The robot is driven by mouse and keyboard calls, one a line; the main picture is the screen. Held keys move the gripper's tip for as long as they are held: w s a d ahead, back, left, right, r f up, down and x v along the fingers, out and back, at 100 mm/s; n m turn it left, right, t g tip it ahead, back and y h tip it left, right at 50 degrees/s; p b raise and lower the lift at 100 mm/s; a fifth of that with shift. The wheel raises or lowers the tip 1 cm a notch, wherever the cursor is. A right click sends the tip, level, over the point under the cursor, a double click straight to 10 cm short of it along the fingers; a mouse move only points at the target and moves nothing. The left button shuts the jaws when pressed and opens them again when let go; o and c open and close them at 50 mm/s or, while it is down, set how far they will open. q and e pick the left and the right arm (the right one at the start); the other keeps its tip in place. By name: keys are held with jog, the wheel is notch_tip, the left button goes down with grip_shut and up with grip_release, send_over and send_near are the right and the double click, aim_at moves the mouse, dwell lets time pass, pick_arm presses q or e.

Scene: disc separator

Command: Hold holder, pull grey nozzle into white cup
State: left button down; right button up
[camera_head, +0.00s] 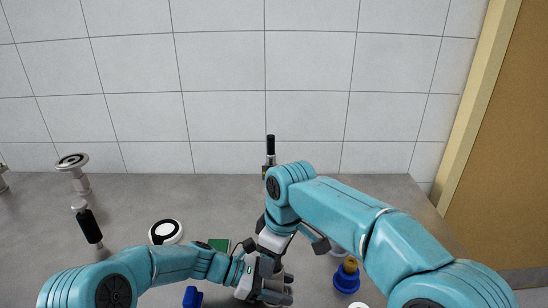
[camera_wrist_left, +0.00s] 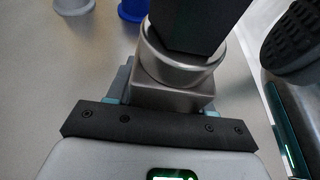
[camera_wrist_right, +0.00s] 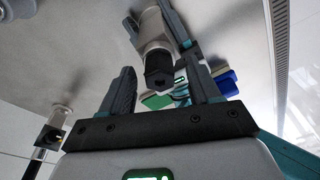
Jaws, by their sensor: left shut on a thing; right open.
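A holder (camera_wrist_left: 172,98) with a square metal block, a round metal collar and a black upper part fills the middle of the left wrist view. My left gripper (camera_head: 268,284) is shut on its metal block. In the right wrist view the black square end (camera_wrist_right: 158,70) faces the camera, with pale grey metal behind it. My right gripper (camera_wrist_right: 160,62) is open around that end, its fingers apart from it. I cannot tell the grey nozzle from the holder's metal. A pale cup (camera_wrist_left: 73,4) shows at the left wrist view's top edge, probably the white cup.
A green block (camera_head: 218,244), blue block (camera_head: 192,297) and white disc with a black ring (camera_head: 165,232) lie leftward. Metal tools (camera_head: 73,165) stand at the back left. The tabletop's back right is clear.

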jog(key=shift+f, duration=0.1)
grip_shut()
jog(key=shift+r, duration=3.45)
jog(key=s+d+f+n, duration=0.2)
jog(key=s+d+n, duration=0.1)
jog(key=d, duration=0.6)
jog(key=s+d+f+n+g, duration=0.1)
jog(key=s+d+n, duration=0.3)
jog(key=d, duration=0.5)
jog(key=shift+s+d+f, duration=0.25)
jog(key=shift+s+f, duration=0.1)
jog(key=shift+f, duration=0.4)
